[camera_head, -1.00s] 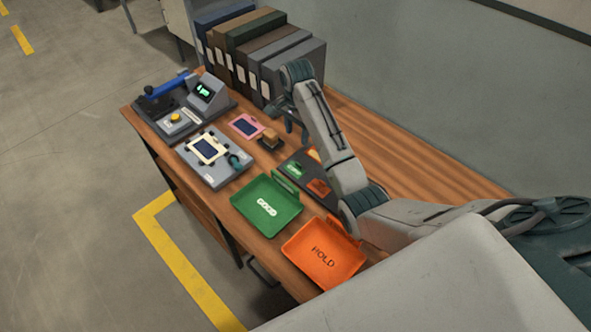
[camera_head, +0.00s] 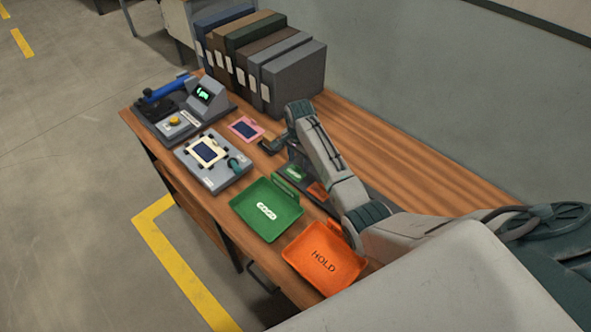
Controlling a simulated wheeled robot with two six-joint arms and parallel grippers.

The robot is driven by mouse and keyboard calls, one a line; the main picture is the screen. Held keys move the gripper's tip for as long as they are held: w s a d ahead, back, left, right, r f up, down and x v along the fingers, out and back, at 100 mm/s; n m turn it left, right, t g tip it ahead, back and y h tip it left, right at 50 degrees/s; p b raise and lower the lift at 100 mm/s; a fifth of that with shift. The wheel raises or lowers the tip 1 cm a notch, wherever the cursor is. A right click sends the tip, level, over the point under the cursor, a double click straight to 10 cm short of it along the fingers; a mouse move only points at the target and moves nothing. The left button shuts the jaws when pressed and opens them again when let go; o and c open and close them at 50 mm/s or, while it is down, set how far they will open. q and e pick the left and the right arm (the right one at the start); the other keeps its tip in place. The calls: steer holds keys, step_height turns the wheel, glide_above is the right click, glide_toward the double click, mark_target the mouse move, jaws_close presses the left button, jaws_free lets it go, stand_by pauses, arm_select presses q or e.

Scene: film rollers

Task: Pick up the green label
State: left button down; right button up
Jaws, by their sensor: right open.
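The green label (camera_head: 296,173) lies on a dark tray (camera_head: 349,187) on the wooden table, partly behind my right arm. An orange label (camera_head: 317,190) lies beside it on the same tray. My right gripper (camera_head: 284,148) is open, low over the table just beyond the green label, and appears empty. Its fingertips are small and hard to make out. I cannot tell whether it touches anything. My left gripper is not in view.
A green GOOD tray (camera_head: 257,223) and an orange HOLD tray (camera_head: 309,266) stand at the near edge. A grey fixture (camera_head: 221,180) holds a cream-framed piece. A pink-framed card (camera_head: 246,128) lies behind it. Several binders (camera_head: 297,82) stand at the back.

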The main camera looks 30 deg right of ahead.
steer(key=shift+f, duration=1.15)
steer(key=c, duration=0.9)
steer(key=shift+o, duration=0.2)
steer(key=shift+r, duration=0.1)
